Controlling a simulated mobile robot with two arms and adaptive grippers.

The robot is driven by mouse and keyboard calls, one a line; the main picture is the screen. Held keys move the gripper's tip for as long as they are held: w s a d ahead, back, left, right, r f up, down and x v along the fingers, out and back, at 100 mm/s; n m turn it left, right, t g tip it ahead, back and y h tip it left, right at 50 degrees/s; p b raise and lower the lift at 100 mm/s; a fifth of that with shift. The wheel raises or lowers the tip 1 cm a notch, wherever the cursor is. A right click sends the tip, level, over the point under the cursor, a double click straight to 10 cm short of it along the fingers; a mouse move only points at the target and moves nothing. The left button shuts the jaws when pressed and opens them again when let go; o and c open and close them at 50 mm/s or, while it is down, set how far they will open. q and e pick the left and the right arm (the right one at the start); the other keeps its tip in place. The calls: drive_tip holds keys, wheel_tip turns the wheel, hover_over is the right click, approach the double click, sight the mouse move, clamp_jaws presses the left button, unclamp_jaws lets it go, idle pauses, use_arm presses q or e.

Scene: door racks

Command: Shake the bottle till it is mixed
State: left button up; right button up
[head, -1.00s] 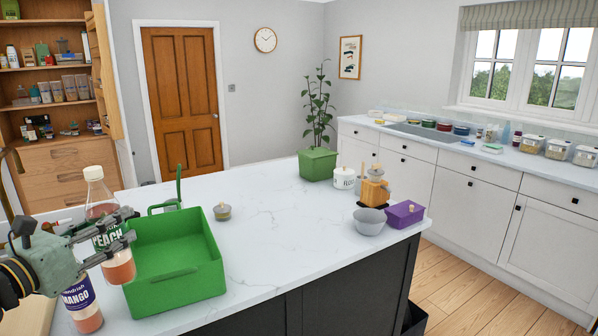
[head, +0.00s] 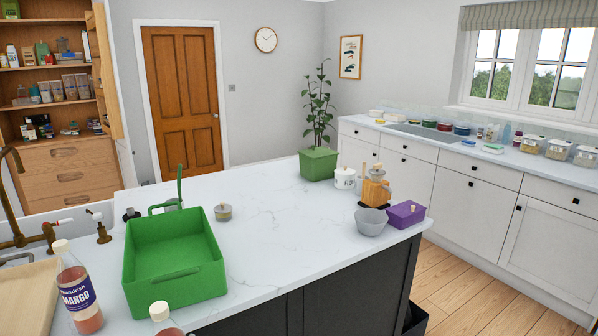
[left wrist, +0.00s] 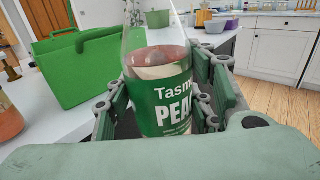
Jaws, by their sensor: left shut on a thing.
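The bottle with the green peach label (left wrist: 165,100) is between the fingers of my left gripper (left wrist: 160,98), which is shut on it. In the left wrist view the bottle stands nearly upright. A pinkish-brown layer shows above a paler band, with the label hiding the lower contents. In the head view only its pale cap and upper part (head: 164,318) show at the bottom edge, in front of the green tray; the gripper is out of that view. A mango bottle with a purple label (head: 78,293) stands on the counter at the left. My right gripper is not in view.
A green tray with a handle (head: 215,275) stands on the white island just behind the held bottle. A cutting board (head: 30,300) and taps (head: 100,230) are at the left. The island's middle (head: 285,215) is mostly clear.

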use_arm(q)
drive_tip(key=s+d+n+y, duration=0.2)
drive_tip(key=s+d+y, duration=0.1)
drive_tip(key=s, duration=0.4)
drive_tip(key=s+d+n+y, duration=0.1)
drive_tip(key=s+d+y, duration=0.15)
drive_tip(key=s, duration=0.35)
wheel_tip(320, 180, down, 4)
drive_tip(key=shift+t, duration=0.4)
drive_tip(key=r, duration=0.5)
drive_tip(key=shift+s, duration=0.25)
